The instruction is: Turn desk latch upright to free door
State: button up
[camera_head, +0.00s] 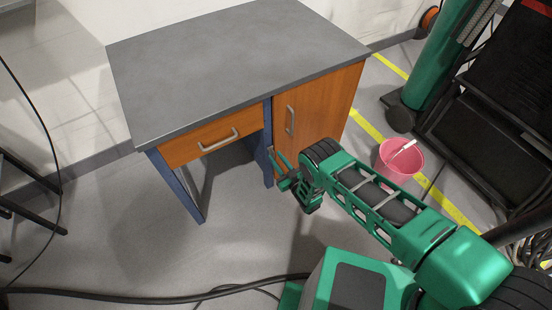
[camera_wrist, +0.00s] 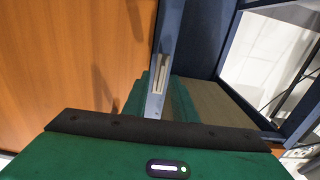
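The grey-topped desk (camera_head: 235,62) has an orange cabinet door (camera_head: 318,112) with a metal handle (camera_head: 290,120) at its right side. The door also fills the left of the wrist view (camera_wrist: 70,60). A pale narrow upright piece, perhaps the latch (camera_wrist: 160,75), shows on the blue-grey post (camera_wrist: 168,35) beside the door edge. My gripper (camera_head: 281,170) is low at the door's left edge, by the blue leg.
An orange drawer (camera_head: 212,136) with a handle is left of the door. A pink bucket (camera_head: 397,160) stands on the floor to the right, near a yellow line. A black cable (camera_head: 160,296) crosses the floor in front. The floor left of my arm is mostly clear.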

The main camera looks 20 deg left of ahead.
jog(key=v, duration=0.9)
jog(key=shift+s+f, duration=0.2)
jog(key=shift+s, duration=0.05)
jog(key=shift+d, duration=0.1)
